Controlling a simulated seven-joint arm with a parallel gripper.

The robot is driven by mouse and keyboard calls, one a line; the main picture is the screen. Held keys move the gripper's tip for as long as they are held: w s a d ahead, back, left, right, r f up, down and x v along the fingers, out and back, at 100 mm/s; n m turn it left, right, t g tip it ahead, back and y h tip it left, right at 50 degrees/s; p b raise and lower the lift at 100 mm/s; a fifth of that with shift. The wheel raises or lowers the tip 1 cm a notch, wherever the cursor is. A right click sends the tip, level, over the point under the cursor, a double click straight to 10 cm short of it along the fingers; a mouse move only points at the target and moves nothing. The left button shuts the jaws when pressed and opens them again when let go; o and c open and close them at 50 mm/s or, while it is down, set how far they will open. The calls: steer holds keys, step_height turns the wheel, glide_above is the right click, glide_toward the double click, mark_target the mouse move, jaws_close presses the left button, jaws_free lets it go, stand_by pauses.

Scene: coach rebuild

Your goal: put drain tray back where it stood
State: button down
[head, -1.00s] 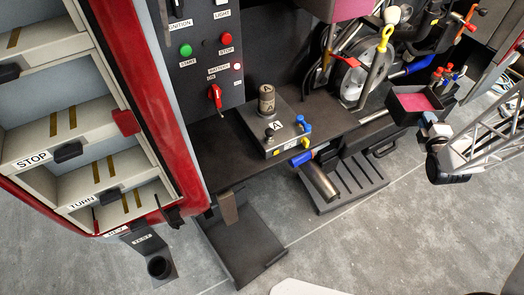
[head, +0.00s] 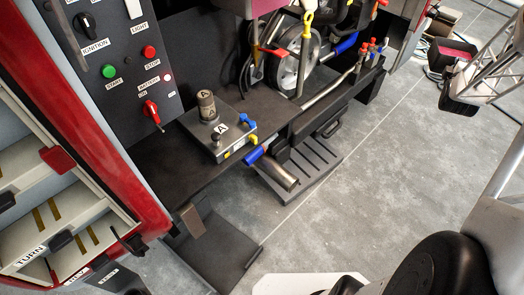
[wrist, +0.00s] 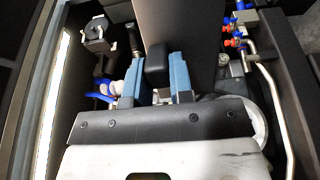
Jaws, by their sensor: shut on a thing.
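In the wrist view my gripper (wrist: 153,68) has its two blue fingers closed on a short black grip. A wide dark panel, which I take to be the drain tray (wrist: 166,22), extends beyond it. My fingers are too small to make out there. The tray's far side is hidden in the wrist view.
A dark bench (head: 165,150) carries a grey block marked A (head: 222,138). A slotted black step (head: 305,165) and a flat dark plate (head: 215,245) lie below. A reel (head: 292,62) and red and blue valves (head: 370,48) are behind. The floor at centre right is clear.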

steer(key=s+d+r+m+g+h, duration=0.25)
steer(key=d+r, duration=0.25)
steer(key=d, duration=0.4)
steer(key=w+a+f+n+t+y, duration=0.2)
steer(key=a+f+y, duration=0.1)
steer(key=a, duration=1)
steer(key=w+a+f+n+t+y, duration=0.15)
steer(key=a+f, duration=0.25)
steer(key=a, duration=0.8)
steer(key=s+a+f+n+y, duration=0.2)
steer(key=a, duration=0.6)
steer(key=s+a+f+n+t+y, duration=0.1)
steer(key=s+a+y, duration=0.15)
steer(key=a, duration=0.55)
steer(key=s+a+f+n+y, duration=0.2)
steer(key=a+y, duration=0.1)
steer(key=a, duration=0.4)
steer(key=s+a+f+n+g+y, duration=0.3)
steer(key=s+a+y, duration=0.1)
steer(key=s+a, duration=0.6)
steer(key=s+a+f+n+g+y, duration=0.3)
steer(key=s+a+n+y, duration=0.1)
steer(key=s+a, duration=0.7)
steer(key=s+a+f+n+g+y, duration=0.2)
steer(key=s+a+n+y, duration=0.2)
steer(key=s+a, duration=0.7)
steer(key=shift+s+f+g+y, duration=0.4)
steer(key=shift+s+y, duration=0.4)
steer(key=shift+y, duration=0.25)
